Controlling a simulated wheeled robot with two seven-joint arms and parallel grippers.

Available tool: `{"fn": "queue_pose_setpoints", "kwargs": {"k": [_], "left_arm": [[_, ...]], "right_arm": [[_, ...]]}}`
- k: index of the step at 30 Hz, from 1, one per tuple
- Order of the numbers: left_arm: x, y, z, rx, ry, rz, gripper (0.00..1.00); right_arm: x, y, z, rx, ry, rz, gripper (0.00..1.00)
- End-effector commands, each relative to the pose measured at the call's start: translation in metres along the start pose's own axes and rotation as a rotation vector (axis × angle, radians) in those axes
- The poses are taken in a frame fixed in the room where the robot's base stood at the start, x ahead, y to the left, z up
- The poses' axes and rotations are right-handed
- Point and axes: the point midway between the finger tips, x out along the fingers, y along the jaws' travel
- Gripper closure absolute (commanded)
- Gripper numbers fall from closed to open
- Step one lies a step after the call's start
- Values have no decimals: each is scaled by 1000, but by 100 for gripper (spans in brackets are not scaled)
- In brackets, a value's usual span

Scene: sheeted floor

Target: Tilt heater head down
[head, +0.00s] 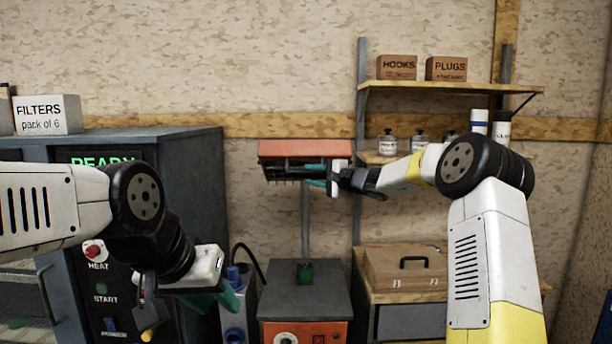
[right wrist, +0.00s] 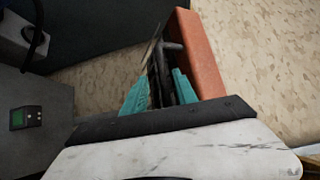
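The heater head (head: 305,149) is an orange-red box with a dark slatted underside, on a grey post above a grey cabinet. In the head view it looks about level. In the right wrist view its orange side (right wrist: 197,55) shows beside dark bars (right wrist: 164,70). My right gripper (head: 316,175) is at its right end. Its teal fingers (right wrist: 160,85) stand apart on either side of the dark bars; whether they touch them is not clear. My left gripper (head: 230,299) hangs low in front of the dark oven-like unit; its finger gap is hidden.
The grey cabinet (head: 305,292) has an orange front panel. A wooden box (head: 405,268) with a black handle stands to its right. A shelf (head: 450,88) holds HOOKS and PLUGS boxes; jars stand below. The dark unit (head: 197,180) with switches fills the left.

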Motion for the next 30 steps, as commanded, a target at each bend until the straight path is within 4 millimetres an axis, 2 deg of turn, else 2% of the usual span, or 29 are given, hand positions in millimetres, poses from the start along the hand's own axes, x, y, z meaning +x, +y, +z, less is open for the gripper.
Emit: {"fn": "queue_pose_setpoints", "kwargs": {"k": [3,9,21,23,25,28,30], "left_arm": [[0,0,0,0,0,0,64],[0,0,0,0,0,0,64],[0,0,0,0,0,0,64],[0,0,0,0,0,0,64],[0,0,0,0,0,0,64],[0,0,0,0,0,0,64],[0,0,0,0,0,0,64]], "right_arm": [[-22,0,-1,0,3,1,66],[-42,1,0,-1,1,2,66],[-46,0,4,-10,-6,8,66],[-48,-3,17,-34,-23,28,66],[-54,-5,41,-87,-58,73,66],[-74,-6,92,-203,-128,178,66],[-97,-1,129,-296,-175,269,66]]}}
